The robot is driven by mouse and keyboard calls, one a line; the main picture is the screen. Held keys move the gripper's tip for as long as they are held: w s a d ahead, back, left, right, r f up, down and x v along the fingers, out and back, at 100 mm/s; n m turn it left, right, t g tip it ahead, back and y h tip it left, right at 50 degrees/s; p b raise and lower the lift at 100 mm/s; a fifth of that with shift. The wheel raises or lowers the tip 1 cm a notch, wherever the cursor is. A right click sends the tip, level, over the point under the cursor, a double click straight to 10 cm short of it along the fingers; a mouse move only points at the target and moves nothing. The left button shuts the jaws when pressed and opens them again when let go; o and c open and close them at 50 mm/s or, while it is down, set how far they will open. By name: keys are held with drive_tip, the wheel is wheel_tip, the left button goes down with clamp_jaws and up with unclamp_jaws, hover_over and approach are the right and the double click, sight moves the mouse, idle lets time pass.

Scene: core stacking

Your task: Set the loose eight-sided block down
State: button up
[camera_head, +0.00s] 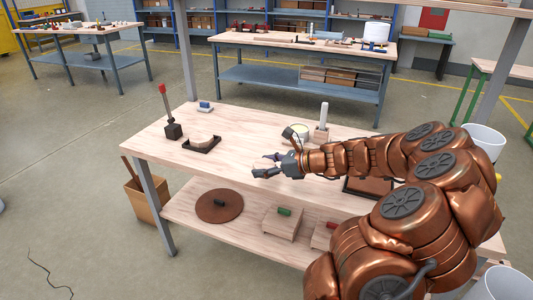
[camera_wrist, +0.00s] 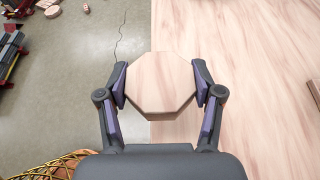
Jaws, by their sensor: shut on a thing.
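The eight-sided block (camera_wrist: 160,82) is pale wood with a flat top, seen in the wrist view. My gripper (camera_wrist: 160,88) is shut on it, with one dark finger with a purple pad against its left side and one against its right. In the head view my gripper (camera_head: 262,165) reaches over the front part of the workbench (camera_head: 225,165); the block is hard to pick out there against the pale wood. In the wrist view the block overlaps the bench edge, with floor to the left and wood to the right. I cannot tell its height over the bench.
A black cradle with a curved wooden piece (camera_head: 202,144) and a red-handled tool on a dark base (camera_head: 170,115) stand at the left. The front-left bench top is clear.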

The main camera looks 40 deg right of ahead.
sight(253, 158)
drive_tip(key=w+d, duration=0.1)
drive_tip(key=w, duration=0.3)
drive_tip(key=w+d+f, duration=0.1)
drive_tip(key=w+d, duration=0.1)
drive_tip(key=w, duration=0.3)
drive_tip(key=w+d, duration=0.1)
drive_tip(key=w, duration=0.4)
drive_tip(key=shift+d+f, duration=0.15)
drive_tip(key=shift+d, duration=0.25)
drive_tip(key=shift+f, duration=1.8)
drive_tip(key=shift+f, duration=0.1)
drive_tip(key=o, duration=1.3)
drive_tip(key=shift+c, duration=0.2)
